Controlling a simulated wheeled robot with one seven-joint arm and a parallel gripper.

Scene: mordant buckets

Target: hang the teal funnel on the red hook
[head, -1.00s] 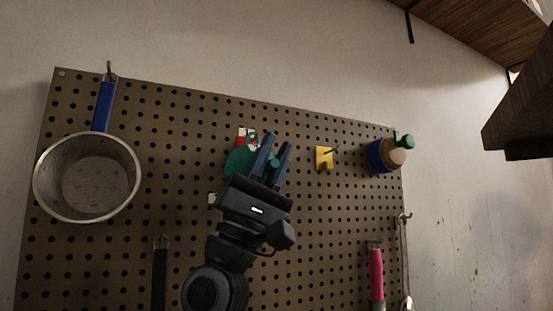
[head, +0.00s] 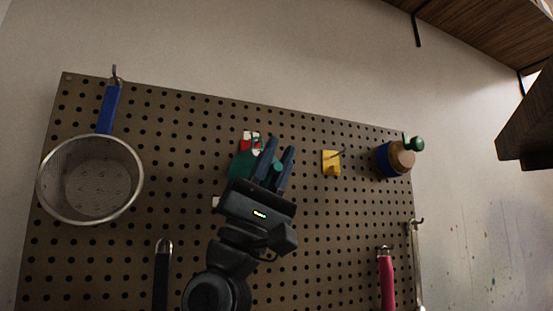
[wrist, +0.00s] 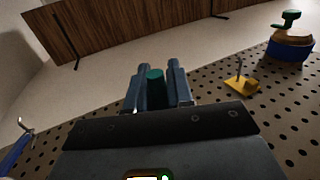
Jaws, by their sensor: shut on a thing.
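The teal funnel (head: 240,166) is in front of the pegboard, tilted, its wide part to the left of my fingers. My gripper (head: 281,146) is shut on it; a teal part shows between the two fingers, also in the wrist view (wrist: 155,75). The red hook's plate (head: 247,136) shows just above and behind the funnel. The funnel's top edge overlaps it in the picture. The hook's prong is hidden or too small to make out, so I cannot tell whether the funnel touches it.
A yellow hook (head: 331,163) is right of my gripper. A blue, tan and green item (head: 394,157) hangs farther right. A blue-handled strainer (head: 92,180) hangs at left. Black (head: 162,275) and pink (head: 386,280) handles hang low. A wooden shelf (head: 468,22) is at upper right.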

